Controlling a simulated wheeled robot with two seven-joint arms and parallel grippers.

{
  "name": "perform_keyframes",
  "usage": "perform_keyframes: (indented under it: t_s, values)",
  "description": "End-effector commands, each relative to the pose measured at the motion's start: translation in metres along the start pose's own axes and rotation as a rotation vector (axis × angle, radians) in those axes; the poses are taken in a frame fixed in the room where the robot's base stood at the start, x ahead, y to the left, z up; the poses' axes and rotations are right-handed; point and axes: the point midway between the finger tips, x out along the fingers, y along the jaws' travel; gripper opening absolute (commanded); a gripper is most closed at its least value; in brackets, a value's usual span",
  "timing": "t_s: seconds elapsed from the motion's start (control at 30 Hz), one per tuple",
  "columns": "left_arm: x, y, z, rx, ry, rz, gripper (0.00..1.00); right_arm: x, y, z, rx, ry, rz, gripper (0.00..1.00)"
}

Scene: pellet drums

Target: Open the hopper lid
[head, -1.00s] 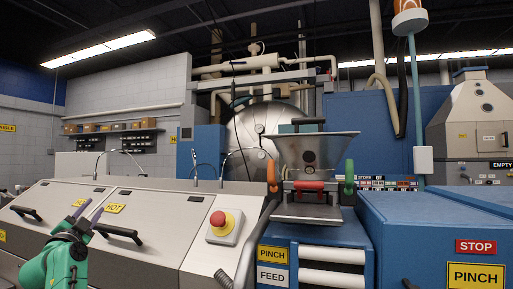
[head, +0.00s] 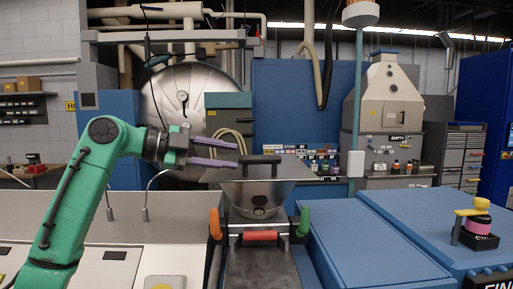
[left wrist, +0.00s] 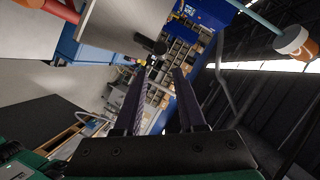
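The metal hopper (head: 258,197) stands at the centre of the head view, with its flat grey lid (head: 292,172) lying across the top. A black bar handle (head: 262,160) sits on the lid. My left gripper (head: 238,154) is open and empty, its purple fingers pointing right at the handle, just left of it and apart from it. The left wrist view shows the open fingers (left wrist: 158,72), with the dark handle (left wrist: 150,44) beyond their tips and the grey lid (left wrist: 118,27) beside it. My right gripper is in neither view.
An orange grip (head: 214,224) and a green grip (head: 304,222) flank a red bar (head: 260,236) below the hopper. Blue cabinets (head: 375,240) stand at right. A black, pink and yellow item (head: 476,228) rests on them. A large steel vessel (head: 180,105) stands behind.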

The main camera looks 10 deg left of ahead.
Motion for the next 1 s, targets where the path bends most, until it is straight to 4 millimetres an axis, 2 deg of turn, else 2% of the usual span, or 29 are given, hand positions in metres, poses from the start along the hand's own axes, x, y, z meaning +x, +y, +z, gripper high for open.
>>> perform_keyframes:
  t_s: [0.03,0.1,0.3,0.43,0.63,0.67,0.73,0.77,1.0]
  values:
    - [0.013,-0.005,-0.003,-0.003,0.0,0.003,0.4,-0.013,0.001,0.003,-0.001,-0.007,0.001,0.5]
    - [0.032,-0.005,-0.003,-0.004,0.0,0.003,0.4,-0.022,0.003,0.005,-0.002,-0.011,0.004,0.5]
    - [0.071,-0.004,-0.001,-0.002,-0.002,-0.002,0.4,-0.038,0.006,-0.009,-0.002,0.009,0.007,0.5]
    - [0.08,-0.002,0.001,-0.002,-0.002,-0.003,0.4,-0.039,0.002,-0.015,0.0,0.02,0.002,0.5]
    - [0.081,-0.001,0.002,-0.002,-0.003,-0.004,0.4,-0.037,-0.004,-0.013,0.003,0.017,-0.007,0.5]
    - [0.081,-0.001,0.002,-0.002,-0.003,-0.004,0.32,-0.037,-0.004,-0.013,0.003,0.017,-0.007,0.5]
    - [0.08,-0.001,0.002,-0.002,-0.003,-0.004,0.05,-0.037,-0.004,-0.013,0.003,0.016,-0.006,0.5]
    - [0.08,-0.001,0.002,-0.002,-0.003,-0.004,0.0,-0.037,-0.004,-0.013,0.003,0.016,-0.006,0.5]
    - [0.08,-0.001,0.002,-0.002,-0.004,-0.004,0.0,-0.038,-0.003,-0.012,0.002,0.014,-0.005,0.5]
